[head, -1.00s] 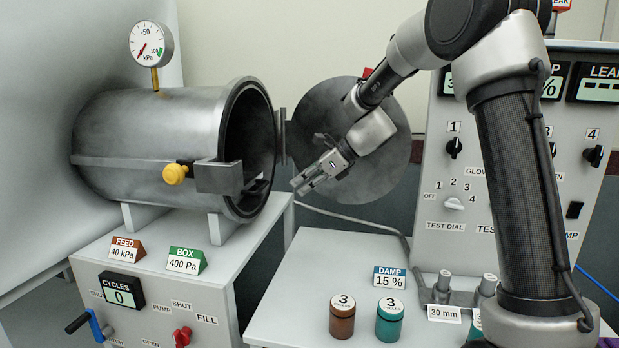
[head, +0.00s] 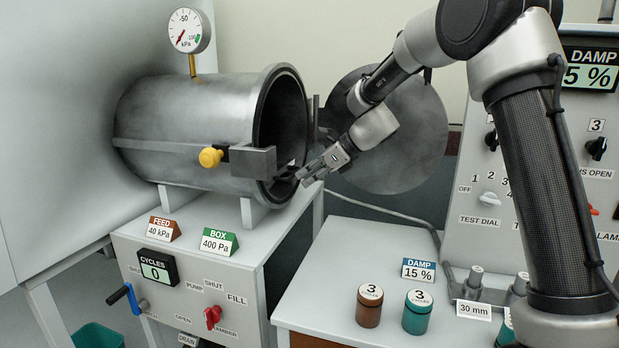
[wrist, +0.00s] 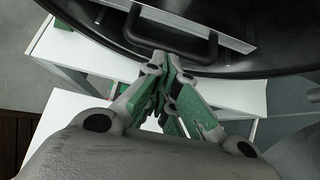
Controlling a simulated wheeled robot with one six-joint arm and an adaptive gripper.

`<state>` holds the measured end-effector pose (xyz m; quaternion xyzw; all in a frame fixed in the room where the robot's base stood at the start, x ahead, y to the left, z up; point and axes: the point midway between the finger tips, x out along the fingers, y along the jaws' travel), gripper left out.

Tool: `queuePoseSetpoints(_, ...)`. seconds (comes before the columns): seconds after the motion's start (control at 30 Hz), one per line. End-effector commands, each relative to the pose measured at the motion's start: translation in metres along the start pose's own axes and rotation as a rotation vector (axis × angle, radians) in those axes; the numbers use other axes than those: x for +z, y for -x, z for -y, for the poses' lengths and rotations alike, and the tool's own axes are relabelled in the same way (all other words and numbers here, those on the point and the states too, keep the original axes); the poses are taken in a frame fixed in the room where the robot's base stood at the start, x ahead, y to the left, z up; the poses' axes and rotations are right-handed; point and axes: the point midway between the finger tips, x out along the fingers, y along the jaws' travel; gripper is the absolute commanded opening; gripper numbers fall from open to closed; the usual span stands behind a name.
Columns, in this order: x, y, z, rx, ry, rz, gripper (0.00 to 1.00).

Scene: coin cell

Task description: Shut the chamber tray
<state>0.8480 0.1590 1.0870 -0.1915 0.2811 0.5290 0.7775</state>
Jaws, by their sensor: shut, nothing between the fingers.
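The chamber (head: 185,125) is a grey metal cylinder lying on its side, with its round mouth open. Its round door (head: 420,135) stands swung open to the right. The tray shows as a light plate (wrist: 190,22) with a dark bar handle (wrist: 208,52) inside the chamber mouth in the wrist view. In the head view only a small light part of it shows low in the mouth. My gripper (head: 303,181) is shut and empty at the mouth's lower right edge. In the wrist view its fingertips (wrist: 168,60) overlap the handle's near side; whether they touch it is unclear.
A yellow knob (head: 210,157) and a grey latch block (head: 253,161) sit on the chamber's front side. A brown jar (head: 369,310) and a teal jar (head: 417,315) stand on the right bench. A control panel (head: 475,180) is behind my arm.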

Motion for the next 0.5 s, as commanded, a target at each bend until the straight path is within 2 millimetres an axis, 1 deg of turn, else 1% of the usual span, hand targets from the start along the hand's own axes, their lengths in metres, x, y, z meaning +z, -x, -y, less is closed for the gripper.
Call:
queuePoseSetpoints(0.2, 0.023, -0.028, 0.000, 0.002, 0.002, 0.002, 0.00)
queuePoseSetpoints(0.27, 0.028, -0.034, 0.000, 0.002, 0.003, 0.002, 0.00)
queuePoseSetpoints(0.5, 0.032, -0.036, 0.001, -0.001, 0.001, 0.004, 0.00)
